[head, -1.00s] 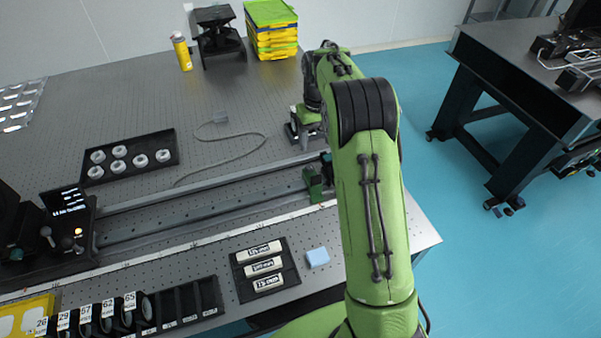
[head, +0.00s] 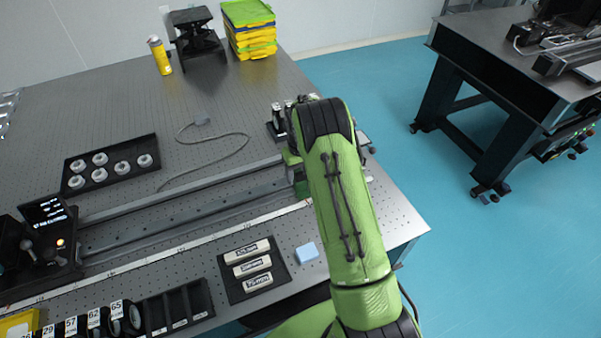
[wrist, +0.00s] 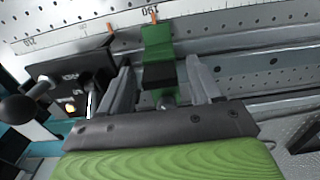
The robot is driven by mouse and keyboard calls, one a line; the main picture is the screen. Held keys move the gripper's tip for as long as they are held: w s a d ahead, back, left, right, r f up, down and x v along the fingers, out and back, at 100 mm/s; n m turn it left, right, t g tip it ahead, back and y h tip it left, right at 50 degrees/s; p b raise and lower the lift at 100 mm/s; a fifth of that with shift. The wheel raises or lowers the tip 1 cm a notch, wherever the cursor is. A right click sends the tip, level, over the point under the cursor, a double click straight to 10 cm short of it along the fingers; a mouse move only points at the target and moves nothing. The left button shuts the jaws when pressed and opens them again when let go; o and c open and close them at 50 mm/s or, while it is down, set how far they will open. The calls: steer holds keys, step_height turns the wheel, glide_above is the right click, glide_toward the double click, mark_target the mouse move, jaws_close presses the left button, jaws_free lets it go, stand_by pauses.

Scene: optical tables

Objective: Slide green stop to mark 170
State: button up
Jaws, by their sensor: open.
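The green stop (wrist: 158,44) sits on the rail (head: 180,212), in front of my gripper in the wrist view. Its upper part lies beside the scale, close to an upside-down label that seems to read 190. In the head view a small part of the stop (head: 298,178) shows at the left edge of my arm. My gripper (wrist: 160,68) is open, with one finger on each side of the stop's dark lower block. I cannot tell whether either finger touches it. In the head view my arm hides the gripper.
Two orange pointers (wrist: 155,16) stand along the scale. A dark block with a round knob (wrist: 18,108) is close to the left finger. In the head view a tray of white rings (head: 110,168) lies behind the rail, and a labelled black holder (head: 252,270) lies in front.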

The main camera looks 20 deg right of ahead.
steer(key=shift+c, duration=0.5)
jaws_close()
steer(key=a+b, duration=0.1)
steer(key=a, duration=1.8)
steer(key=shift+a+b, duration=0.3)
steer(key=shift+a, duration=0.1)
steer(key=shift+r, duration=0.1)
steer(key=shift+o, duration=0.5)
jaws_free()
step_height(320, 180, up, 16)
steer(key=p, duration=0.1)
steer(key=shift+p, duration=0.4)
steer(key=shift+d, duration=0.1)
